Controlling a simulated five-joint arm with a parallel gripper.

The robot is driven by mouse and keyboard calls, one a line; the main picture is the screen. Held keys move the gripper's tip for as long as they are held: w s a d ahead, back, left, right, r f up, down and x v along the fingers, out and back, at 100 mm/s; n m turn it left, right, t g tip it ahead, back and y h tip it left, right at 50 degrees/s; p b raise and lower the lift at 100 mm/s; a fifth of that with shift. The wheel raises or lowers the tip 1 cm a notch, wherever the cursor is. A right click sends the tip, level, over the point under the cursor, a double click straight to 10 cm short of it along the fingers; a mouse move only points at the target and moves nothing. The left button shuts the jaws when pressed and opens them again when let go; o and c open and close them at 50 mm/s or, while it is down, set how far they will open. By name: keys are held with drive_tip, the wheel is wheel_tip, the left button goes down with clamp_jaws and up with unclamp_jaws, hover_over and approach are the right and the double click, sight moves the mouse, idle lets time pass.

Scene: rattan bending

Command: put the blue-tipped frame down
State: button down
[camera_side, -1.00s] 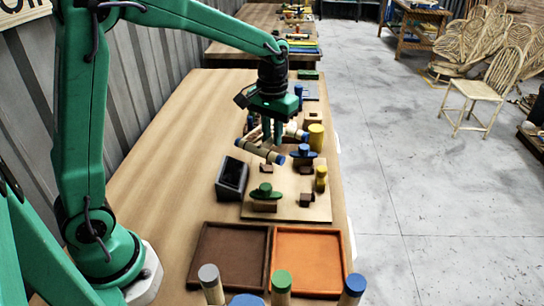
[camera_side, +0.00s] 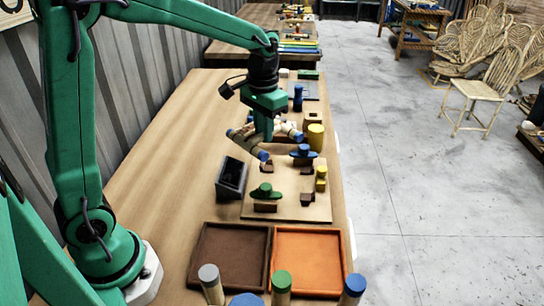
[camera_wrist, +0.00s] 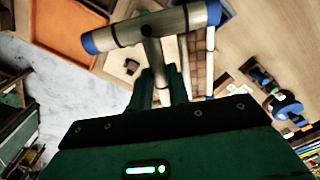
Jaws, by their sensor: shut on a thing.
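The blue-tipped frame (camera_side: 247,143) is a pale wooden bar with a blue cap at each end. My gripper (camera_side: 265,134) is shut on it and holds it tilted, behind the board's far left corner. In the wrist view the frame's bar (camera_wrist: 150,28) crosses the top, with a stem running down between the fingers of my gripper (camera_wrist: 161,80). The frame appears to be above the table in the side view, but I cannot tell how high.
A board (camera_side: 287,213) carries brown blocks, a green knob (camera_side: 265,191) and a blue knob (camera_side: 303,150). A dark box (camera_side: 231,178) stands at its left. A brown tray (camera_side: 205,262) and an orange tray (camera_side: 340,262) lie nearer. The table's left part (camera_side: 165,170) is clear.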

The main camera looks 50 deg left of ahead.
drive_tip(key=w+a+f+n, duration=0.3)
drive_tip(key=a+f+n, duration=0.15)
drive_tip(key=a, duration=0.65)
drive_tip(key=n, duration=0.4)
hover_over(231, 154)
wheel_tip(231, 154, down, 4)
drive_tip(key=shift+s+f, duration=0.1)
drive_tip(key=shift+f, duration=4.85)
drive_tip(key=shift+f, duration=0.15)
drive_tip(key=c, duration=1.3)
unclamp_jaws()
drive_tip(key=shift+c, duration=0.2)
wheel_tip(231, 154, up, 12)
